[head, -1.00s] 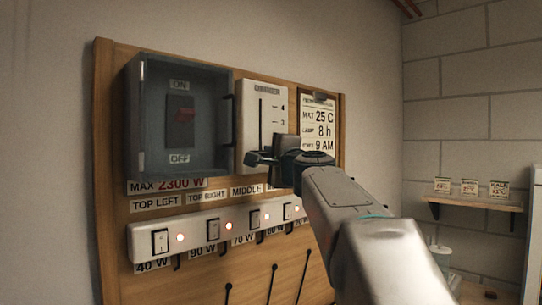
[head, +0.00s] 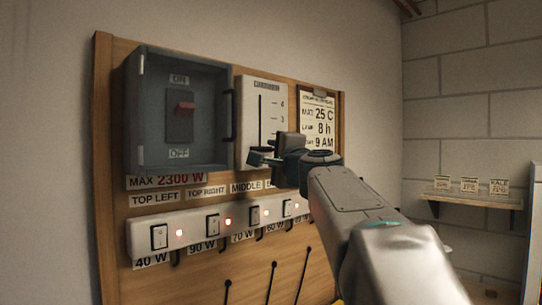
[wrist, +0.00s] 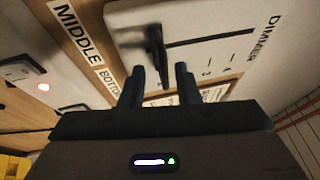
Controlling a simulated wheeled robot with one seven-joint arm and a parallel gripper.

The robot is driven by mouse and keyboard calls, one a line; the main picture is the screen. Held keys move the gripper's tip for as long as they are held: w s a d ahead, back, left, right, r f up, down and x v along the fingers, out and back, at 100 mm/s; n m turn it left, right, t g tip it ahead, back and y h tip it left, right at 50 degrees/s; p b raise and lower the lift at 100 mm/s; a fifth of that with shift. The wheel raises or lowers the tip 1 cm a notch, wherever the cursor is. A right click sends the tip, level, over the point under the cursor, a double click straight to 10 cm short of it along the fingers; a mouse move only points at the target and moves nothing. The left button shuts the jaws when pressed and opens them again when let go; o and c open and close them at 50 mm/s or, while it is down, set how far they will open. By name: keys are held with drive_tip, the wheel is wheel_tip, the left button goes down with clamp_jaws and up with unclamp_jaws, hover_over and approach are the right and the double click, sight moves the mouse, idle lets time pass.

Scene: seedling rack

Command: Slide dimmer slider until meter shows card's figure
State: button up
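The white dimmer panel (head: 251,92) is on the wooden board, with a dark vertical slot and a numbered scale. It also shows in the wrist view (wrist: 204,22), its slot running away from the dark slider knob (wrist: 155,45). My gripper (wrist: 159,72) is open, its two dark fingers apart, with the knob just beyond and between the fingertips. I cannot tell whether they touch. In the head view my gripper (head: 268,158) covers the slot's lower end and the knob. A card (head: 318,103) right of the panel reads 25 C, 8 h and 9 AM. I cannot make out a meter.
A grey box (head: 215,140) with a red ON/OFF switch and a handle is left of the dimmer. A white switch strip (head: 192,238) with red lights runs below, with wattage labels and hanging cords. A small shelf (head: 470,201) with labelled packets is at the right.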

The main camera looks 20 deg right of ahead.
drive_tip(key=s+f+b, duration=0.2)
drive_tip(key=s, duration=0.9)
drive_tip(key=shift+s, duration=0.25)
drive_tip(key=a+f+n+g+y, duration=0.2)
drive_tip(key=a+f+n+g, duration=0.25)
drive_tip(key=f, duration=0.75)
drive_tip(key=a+f+n+g+y, duration=0.2)
drive_tip(key=a+f+n+g, duration=0.25)
drive_tip(key=f, duration=0.75)
drive_tip(key=s+a+f+n+g+h, duration=0.1)
drive_tip(key=s+f+n+g, duration=0.3)
drive_tip(key=s+f, duration=0.4)
drive_tip(key=s+a+f+n+g+h, duration=0.1)
drive_tip(key=s+f+n+g, duration=0.3)
drive_tip(key=f, duration=1.2)
drive_tip(key=s+n+h, duration=0.1)
drive_tip(key=s, duration=0.3)
drive_tip(key=shift+s+a+f+n+h, duration=0.15)
drive_tip(key=shift+s+a+n+h, duration=0.05)
drive_tip(key=shift+n+h, duration=0.1)
